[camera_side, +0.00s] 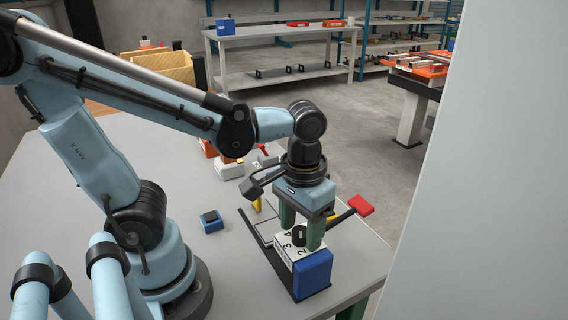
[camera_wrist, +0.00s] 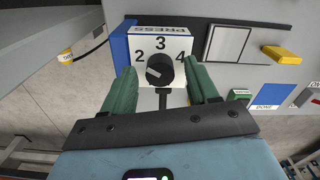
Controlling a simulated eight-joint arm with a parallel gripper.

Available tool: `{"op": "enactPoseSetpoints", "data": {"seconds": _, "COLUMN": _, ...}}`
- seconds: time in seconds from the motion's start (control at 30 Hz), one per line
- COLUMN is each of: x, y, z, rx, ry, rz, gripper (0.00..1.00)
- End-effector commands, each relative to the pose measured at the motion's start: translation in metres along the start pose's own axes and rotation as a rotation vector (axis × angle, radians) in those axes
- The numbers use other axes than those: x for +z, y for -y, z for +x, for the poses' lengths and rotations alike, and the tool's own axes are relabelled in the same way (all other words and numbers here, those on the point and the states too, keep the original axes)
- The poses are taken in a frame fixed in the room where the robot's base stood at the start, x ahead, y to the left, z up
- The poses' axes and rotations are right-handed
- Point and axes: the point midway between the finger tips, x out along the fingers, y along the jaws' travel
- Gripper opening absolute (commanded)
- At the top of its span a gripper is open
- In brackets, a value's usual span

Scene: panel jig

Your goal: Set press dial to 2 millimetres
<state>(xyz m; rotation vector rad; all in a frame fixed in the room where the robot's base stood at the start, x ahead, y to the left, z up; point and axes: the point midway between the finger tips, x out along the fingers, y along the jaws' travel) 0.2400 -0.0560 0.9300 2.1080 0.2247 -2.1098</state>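The press dial is a black round knob (camera_wrist: 160,70) on a white face (camera_wrist: 177,46) marked 2, 3 and 4 and labelled PRESS. A pale mark on the knob lies toward its left, on the side of the 2; I cannot tell if it lines up exactly. In the side view the dial (camera_side: 299,235) sits on top of a blue-sided block (camera_side: 314,273). My gripper (camera_wrist: 161,75) has two green fingers, one on each side of the knob, with visible gaps. It also shows in the side view (camera_side: 301,229), pointing down over the block, open and holding nothing.
A framed white panel (camera_wrist: 228,43) and a yellow piece (camera_wrist: 281,55) lie right of the dial. A blue DONE pad (camera_wrist: 268,95) is farther right. A red-ended lever (camera_side: 360,205) rises behind the block. A small dark blue box (camera_side: 211,221) stands on the table to the left.

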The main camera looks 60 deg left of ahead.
Motion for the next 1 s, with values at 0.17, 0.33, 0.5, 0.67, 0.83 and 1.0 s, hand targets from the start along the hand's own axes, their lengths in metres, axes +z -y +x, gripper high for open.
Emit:
{"op": "enactPoseSetpoints", "data": {"seconds": 0.17, "x": 0.000, "y": 0.000, "z": 0.000, "rx": 0.000, "ry": -0.001, "rz": 0.001, "gripper": 0.59}}
{"op": "enactPoseSetpoints", "data": {"seconds": 0.33, "x": 0.000, "y": 0.000, "z": -0.007, "rx": 0.000, "ry": -0.001, "rz": 0.001, "gripper": 0.59}}
{"op": "enactPoseSetpoints", "data": {"seconds": 0.5, "x": 0.000, "y": 0.000, "z": -0.025, "rx": 0.000, "ry": -0.001, "rz": 0.001, "gripper": 0.59}}
{"op": "enactPoseSetpoints", "data": {"seconds": 0.67, "x": 0.000, "y": 0.000, "z": -0.049, "rx": 0.000, "ry": -0.001, "rz": 0.001, "gripper": 0.59}}
{"op": "enactPoseSetpoints", "data": {"seconds": 0.83, "x": 0.000, "y": 0.000, "z": -0.075, "rx": 0.000, "ry": -0.001, "rz": 0.001, "gripper": 0.59}}
{"op": "enactPoseSetpoints", "data": {"seconds": 1.0, "x": 0.000, "y": 0.000, "z": -0.099, "rx": 0.000, "ry": 0.000, "rz": 0.000, "gripper": 0.59}}
